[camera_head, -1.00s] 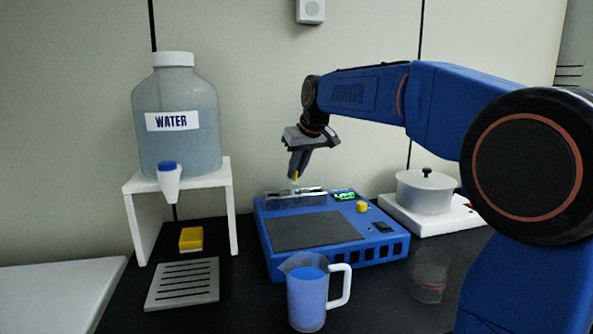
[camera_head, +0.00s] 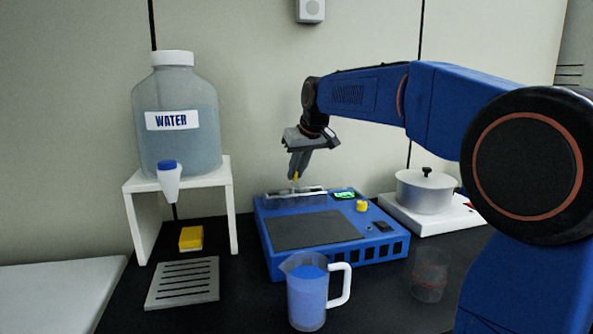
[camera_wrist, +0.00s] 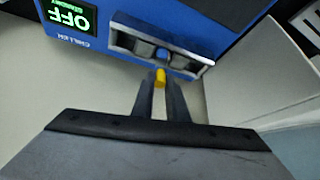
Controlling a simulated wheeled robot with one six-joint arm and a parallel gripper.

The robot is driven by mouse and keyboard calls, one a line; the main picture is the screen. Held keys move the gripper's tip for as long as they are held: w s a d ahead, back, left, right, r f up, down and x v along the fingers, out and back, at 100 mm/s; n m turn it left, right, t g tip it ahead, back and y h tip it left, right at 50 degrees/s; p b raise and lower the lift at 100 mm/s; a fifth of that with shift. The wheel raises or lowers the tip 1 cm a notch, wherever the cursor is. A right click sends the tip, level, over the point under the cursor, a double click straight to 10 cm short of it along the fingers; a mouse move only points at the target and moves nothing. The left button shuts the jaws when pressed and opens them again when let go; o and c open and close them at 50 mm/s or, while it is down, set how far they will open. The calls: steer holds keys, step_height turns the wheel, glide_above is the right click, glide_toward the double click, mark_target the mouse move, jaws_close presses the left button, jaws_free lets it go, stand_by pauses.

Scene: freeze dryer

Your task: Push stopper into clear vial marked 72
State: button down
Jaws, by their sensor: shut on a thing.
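My gripper (camera_wrist: 160,84) is shut on a small yellow piece, likely the stopper (camera_wrist: 160,77). The yellow piece also shows in the head view at the fingertips of my gripper (camera_head: 297,176). The fingers point down over the metal vial holder (camera_wrist: 135,42) at the back of the blue chiller (camera_head: 375,243). A small blue round part (camera_wrist: 162,53) sits in the middle of the holder, just beyond the yellow piece. I cannot make out the vial marked 72 or read any number. Whether the yellow piece touches a vial is unclear.
The chiller's display reads OFF (camera_wrist: 70,17). A jug of blue liquid (camera_head: 307,293) and a clear beaker (camera_head: 430,274) stand in front. A pot (camera_head: 425,191) stands at the right. A water tank (camera_head: 180,115) sits on a white stand (camera_head: 231,210) at the left.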

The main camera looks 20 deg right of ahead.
steer(key=shift+f, duration=0.4)
stand_by(0.3)
steer(key=c, duration=1.1)
jaws_free()
steer(key=shift+r, duration=0.2)
steer(key=shift+r, duration=2.35)
jaws_close()
